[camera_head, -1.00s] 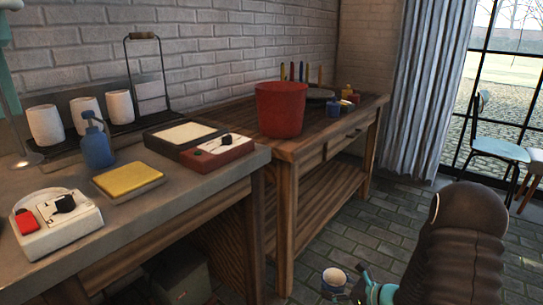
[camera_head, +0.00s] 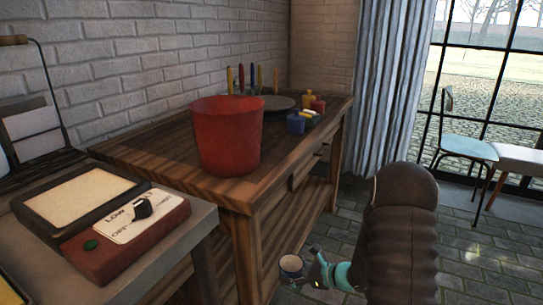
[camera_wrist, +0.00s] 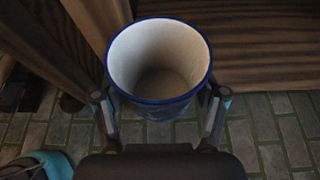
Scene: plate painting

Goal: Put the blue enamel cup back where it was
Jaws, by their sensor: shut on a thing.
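The blue enamel cup (camera_wrist: 160,110) has a white inside and a blue rim. In the wrist view it is upright and empty between the two fingers of my gripper (camera_wrist: 162,112), which is shut on it. In the head view the cup (camera_head: 291,267) shows low at the bottom centre, in front of the wooden table's leg, held by my gripper (camera_head: 305,270). The cup is below the tabletop level and above the brick floor. Most of its outer side is hidden in the wrist view.
A wooden table (camera_head: 150,150) bears a red bucket (camera_head: 226,140), a dark plate (camera_head: 272,103), several upright coloured tools and small paint pots (camera_head: 296,123). A hot plate (camera_head: 120,225) sits on the near counter at left. A chair (camera_head: 466,147) stands by the window. Brick floor (camera_head: 460,250) is open at right.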

